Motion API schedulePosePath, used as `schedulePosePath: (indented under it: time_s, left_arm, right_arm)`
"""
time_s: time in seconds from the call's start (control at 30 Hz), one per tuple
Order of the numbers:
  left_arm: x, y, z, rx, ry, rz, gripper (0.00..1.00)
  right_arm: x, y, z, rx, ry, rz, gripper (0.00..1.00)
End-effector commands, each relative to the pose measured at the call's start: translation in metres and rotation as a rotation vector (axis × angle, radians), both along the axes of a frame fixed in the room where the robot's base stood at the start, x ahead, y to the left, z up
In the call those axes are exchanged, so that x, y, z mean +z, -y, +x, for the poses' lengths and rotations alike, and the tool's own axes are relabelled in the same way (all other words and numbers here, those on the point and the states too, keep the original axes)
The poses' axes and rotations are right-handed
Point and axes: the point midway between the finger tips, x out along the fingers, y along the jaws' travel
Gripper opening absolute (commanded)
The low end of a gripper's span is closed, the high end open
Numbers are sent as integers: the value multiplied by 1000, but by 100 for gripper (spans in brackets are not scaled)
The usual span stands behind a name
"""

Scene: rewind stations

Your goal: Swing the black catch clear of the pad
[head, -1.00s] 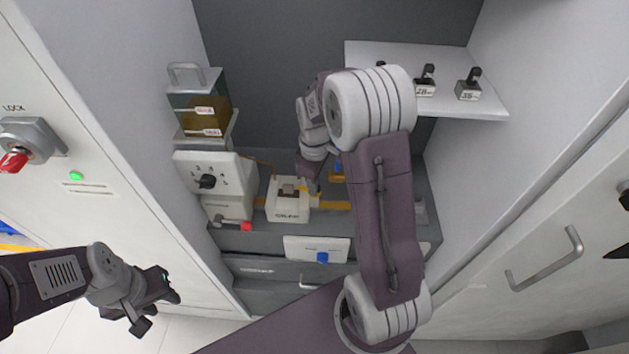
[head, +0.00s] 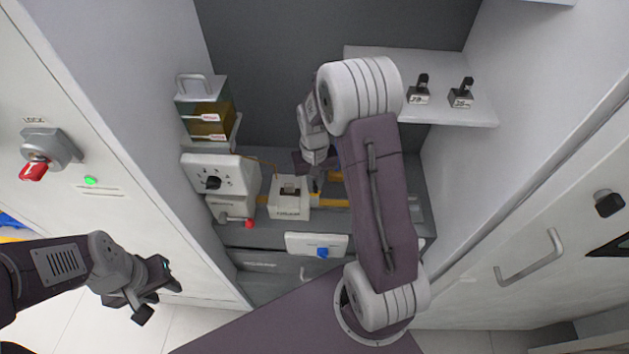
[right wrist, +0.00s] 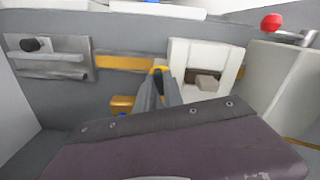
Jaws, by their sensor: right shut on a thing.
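The white station (head: 290,210) stands on the grey bench in the recess. A brownish pad block (head: 290,187) sits in its top opening; the right wrist view shows this block (right wrist: 208,82) too. My right gripper (head: 317,186) reaches down at the station's right edge in the head view. In the right wrist view its fingers (right wrist: 158,78) are closed on a small dark piece (right wrist: 158,70), apparently the black catch, beside the station and apart from the block. The catch is mostly hidden by the fingers. My left gripper (head: 155,298) is open and empty at the lower left.
A white dial unit (head: 232,175) with a red knob (head: 249,224) stands left of the station. A white panel with a blue knob (head: 322,252) is in front. A shelf (head: 375,60) with black-handled weights is at upper right. A yellow strip (head: 330,202) runs along the bench.

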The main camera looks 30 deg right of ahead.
Motion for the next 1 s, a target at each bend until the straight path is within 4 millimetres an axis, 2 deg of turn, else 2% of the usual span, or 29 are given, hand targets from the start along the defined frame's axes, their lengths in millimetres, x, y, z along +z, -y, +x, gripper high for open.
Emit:
schedulePosePath:
  time_s: [0.43, 1.0]
  left_arm:
    - [11, 0, 0, 0, 0, 0, 36]
    - [13, 0, 0, 0, 0, 0, 36]
  right_arm:
    - [3, 1, 3, -266, 9, -2, 0]
    - [2, 1, 3, -332, 11, -1, 0]
